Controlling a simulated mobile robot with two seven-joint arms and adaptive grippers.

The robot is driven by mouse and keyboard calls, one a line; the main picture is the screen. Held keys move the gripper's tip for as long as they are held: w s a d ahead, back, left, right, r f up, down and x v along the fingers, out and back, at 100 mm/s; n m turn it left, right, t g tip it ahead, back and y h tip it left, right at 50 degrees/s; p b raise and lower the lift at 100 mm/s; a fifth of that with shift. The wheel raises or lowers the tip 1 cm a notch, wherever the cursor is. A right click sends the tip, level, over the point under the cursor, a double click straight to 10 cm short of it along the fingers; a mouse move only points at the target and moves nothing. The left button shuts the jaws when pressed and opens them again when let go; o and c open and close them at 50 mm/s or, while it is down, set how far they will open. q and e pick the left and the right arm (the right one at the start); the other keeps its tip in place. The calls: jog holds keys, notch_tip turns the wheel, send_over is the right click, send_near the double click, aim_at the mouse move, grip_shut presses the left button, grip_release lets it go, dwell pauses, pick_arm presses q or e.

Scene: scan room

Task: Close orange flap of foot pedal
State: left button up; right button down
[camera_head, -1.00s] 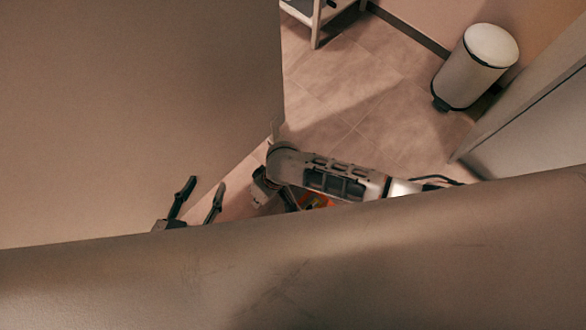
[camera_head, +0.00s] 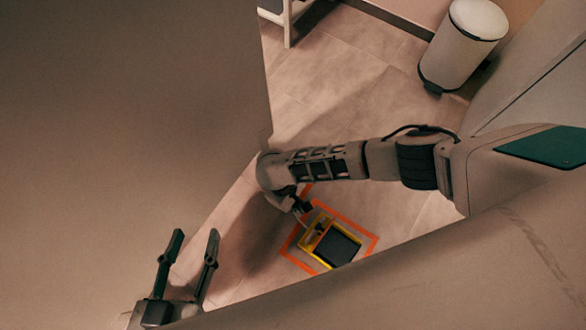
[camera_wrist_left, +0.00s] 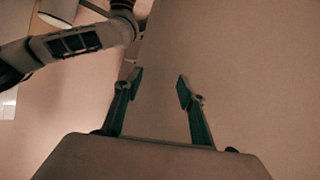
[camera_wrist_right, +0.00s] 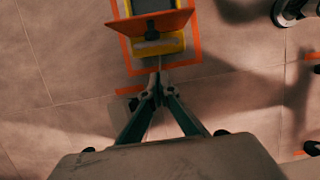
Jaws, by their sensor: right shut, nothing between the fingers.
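The foot pedal is a yellow box with a black pad (camera_head: 337,248), on the floor inside an orange tape outline in the head view. In the right wrist view its yellow body (camera_wrist_right: 172,45) shows at the top. The orange flap (camera_wrist_right: 175,22) stands raised across it, tilted, with a dark patch in its middle. My right gripper (camera_wrist_right: 158,78) is shut and empty, its tips just in front of the pedal's near edge; I cannot tell if they touch it. My left gripper (camera_head: 195,238) is open and empty, away to the left; it also shows in the left wrist view (camera_wrist_left: 160,82).
A large plain panel (camera_head: 120,110) fills the left of the head view, and a pale surface (camera_head: 470,270) crosses the front. A white pedal bin (camera_head: 465,45) and a white-legged stand (camera_head: 290,20) are farther back. The tiled floor between is clear.

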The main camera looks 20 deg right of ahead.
pick_arm(q)
jog(key=shift+s+d+f+n+b, duration=0.15)
jog(key=shift+s+d+n+b, duration=0.1)
jog(key=shift+d+n, duration=0.2)
jog(key=shift+s+d+f+n+b, duration=0.25)
jog(key=shift+d+n, duration=0.1)
jog(key=shift+d, duration=0.2)
jog(key=shift+s+d+f+n+b, duration=0.15)
jog(key=shift+d+n+b, duration=0.1)
jog(key=shift+d+n, duration=0.2)
pick_arm(e)
jog(key=s+d+f, duration=0.3)
jog(key=s+f, duration=0.1)
pick_arm(q)
jog(key=shift+r, duration=0.15)
pick_arm(e)
jog(key=shift+d+r, duration=0.1)
